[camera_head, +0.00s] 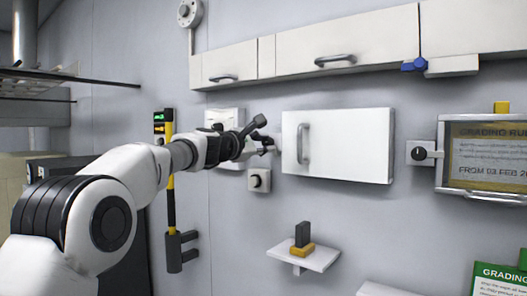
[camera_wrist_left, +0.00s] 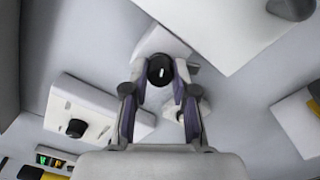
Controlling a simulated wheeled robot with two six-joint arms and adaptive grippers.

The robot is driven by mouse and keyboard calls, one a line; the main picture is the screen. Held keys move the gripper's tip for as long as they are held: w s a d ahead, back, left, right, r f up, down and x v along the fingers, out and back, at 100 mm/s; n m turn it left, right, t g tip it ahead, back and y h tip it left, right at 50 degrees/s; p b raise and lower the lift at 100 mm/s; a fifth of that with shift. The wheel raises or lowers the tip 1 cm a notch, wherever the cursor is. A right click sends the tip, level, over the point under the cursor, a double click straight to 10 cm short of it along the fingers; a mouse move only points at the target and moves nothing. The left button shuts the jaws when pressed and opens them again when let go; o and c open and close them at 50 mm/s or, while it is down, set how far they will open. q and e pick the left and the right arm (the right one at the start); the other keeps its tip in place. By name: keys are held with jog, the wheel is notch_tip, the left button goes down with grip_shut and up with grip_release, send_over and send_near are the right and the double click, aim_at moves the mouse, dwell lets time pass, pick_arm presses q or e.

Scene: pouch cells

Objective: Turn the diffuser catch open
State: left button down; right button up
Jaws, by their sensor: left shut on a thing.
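The diffuser catch appears as a round black knob (camera_wrist_left: 160,70) with a short white mark. It sits on a small pale plate (camera_wrist_left: 165,42) in the left wrist view. My left gripper (camera_wrist_left: 160,88) is shut on it, one finger on each side. In the head view the left gripper (camera_head: 264,142) reaches the wall just left of the white cabinet (camera_head: 345,145), and it hides the catch there. My right gripper is not in view.
A knob box (camera_head: 259,180) sits just below the left gripper. A wider box (camera_wrist_left: 98,112) with a black knob is to its left. A shelf (camera_head: 318,259) holding a dark and yellow block is lower right. A framed notice (camera_head: 441,160) hangs far right.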

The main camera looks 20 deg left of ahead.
pick_arm(q)
jog(key=m+b, duration=0.1)
jog(key=m, duration=0.4)
jog(key=shift+r+b, duration=0.1)
jog(key=shift+b, duration=0.3)
jog(key=c, duration=0.9)
grip_release()
jog(key=v, duration=1.2)
jog(key=shift+w, duration=0.1)
